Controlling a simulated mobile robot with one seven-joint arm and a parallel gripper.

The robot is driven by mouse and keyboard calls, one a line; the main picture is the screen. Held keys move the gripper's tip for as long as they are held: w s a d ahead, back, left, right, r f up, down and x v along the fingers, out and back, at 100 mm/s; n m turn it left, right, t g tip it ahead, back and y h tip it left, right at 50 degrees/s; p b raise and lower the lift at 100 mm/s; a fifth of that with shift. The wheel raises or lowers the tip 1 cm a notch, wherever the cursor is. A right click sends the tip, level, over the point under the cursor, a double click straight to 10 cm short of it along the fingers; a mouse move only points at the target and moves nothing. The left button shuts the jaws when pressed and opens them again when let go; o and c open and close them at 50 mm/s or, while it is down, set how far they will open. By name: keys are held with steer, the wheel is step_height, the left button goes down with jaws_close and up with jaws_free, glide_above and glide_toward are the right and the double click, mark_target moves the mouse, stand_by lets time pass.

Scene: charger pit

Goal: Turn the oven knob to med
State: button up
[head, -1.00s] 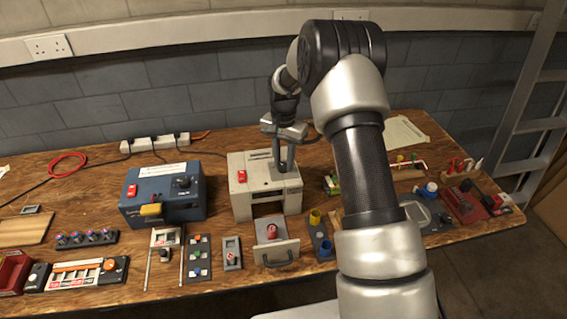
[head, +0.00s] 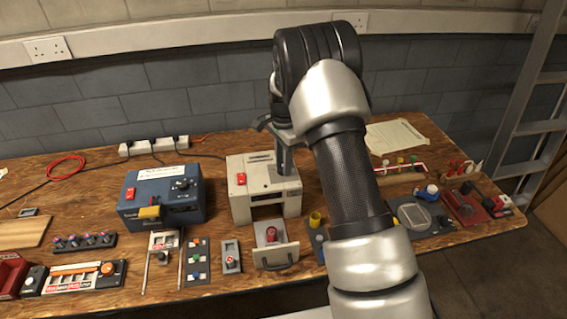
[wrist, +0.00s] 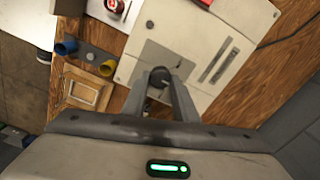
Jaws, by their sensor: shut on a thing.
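The oven is a cream box (head: 240,207) in the middle of the bench, with an open front. Its dark round knob (wrist: 158,76) sits on a grey plate on top and shows between the fingertips in the wrist view. My gripper (head: 284,170) points down onto the right part of the oven's top; in the wrist view (wrist: 160,82) its two fingers are closed around the knob. The knob's pointer and any setting marks are hidden or too small to read. In the head view the fingers hide the knob.
A red switch (head: 240,179) is on the oven's top left. A pulled-out drawer (head: 285,254) holding a red item (head: 271,234) stands in front. A blue box (head: 140,208) with its own dial is left of the oven. Yellow and blue cups (head: 315,219) stand close on the right.

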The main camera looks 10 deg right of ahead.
stand_by(0.3)
steer(key=o, duration=1.1)
steer(key=shift+c, duration=0.2)
step_height(320, 180, up, 18)
steer(key=shift+f+p, duration=0.25)
steer(key=shift+p, duration=0.15)
steer(key=s+r+n+t+p, duration=0.3)
steer(key=s+r+n, duration=0.3)
steer(key=s+r, duration=0.9)
steer(key=s+n+t+p, duration=0.2)
steer(key=s+n, duration=0.6)
steer(key=s, duration=1.1)
steer(key=shift+s+t, duration=0.15)
steer(key=shift+t, duration=0.15)
